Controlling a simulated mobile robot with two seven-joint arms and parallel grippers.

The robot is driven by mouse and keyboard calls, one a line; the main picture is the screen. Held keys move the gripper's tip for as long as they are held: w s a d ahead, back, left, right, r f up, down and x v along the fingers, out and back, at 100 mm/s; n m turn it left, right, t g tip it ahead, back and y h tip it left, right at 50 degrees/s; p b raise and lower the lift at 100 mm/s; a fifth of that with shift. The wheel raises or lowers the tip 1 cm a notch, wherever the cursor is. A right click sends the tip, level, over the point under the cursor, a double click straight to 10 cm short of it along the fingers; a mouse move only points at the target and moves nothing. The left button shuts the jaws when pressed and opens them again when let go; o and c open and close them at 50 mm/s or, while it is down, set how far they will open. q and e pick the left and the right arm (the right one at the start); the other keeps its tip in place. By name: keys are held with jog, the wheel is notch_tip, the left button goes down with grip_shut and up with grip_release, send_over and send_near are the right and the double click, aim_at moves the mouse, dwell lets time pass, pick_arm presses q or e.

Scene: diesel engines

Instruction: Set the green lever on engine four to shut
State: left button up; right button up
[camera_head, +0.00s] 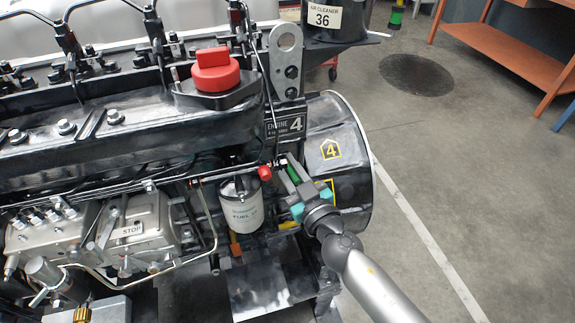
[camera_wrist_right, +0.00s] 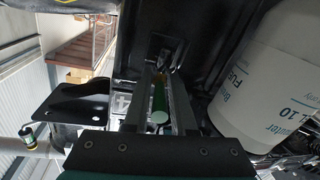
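Engine four (camera_head: 110,145) is a large black engine with an "ENGINE 4" plate (camera_head: 285,126) at its right end. The green lever (camera_head: 293,174) is low on that end, to the right of the white fuel filter. My right gripper (camera_head: 286,166) reaches it from the lower right, its two fingers on either side of the lever. In the right wrist view the lever (camera_wrist_right: 160,108) is a short green rod with a pale round end, between the fingers (camera_wrist_right: 163,95). Whether both fingers press on it is unclear. My left gripper is out of view.
The white fuel filter (camera_head: 241,204) stands close to the left of my right gripper. A red knob (camera_head: 264,173) is just left of the fingers. A black round housing (camera_head: 345,150) is right behind the gripper. Open floor (camera_head: 455,170) lies to the right.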

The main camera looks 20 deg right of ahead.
grip_shut()
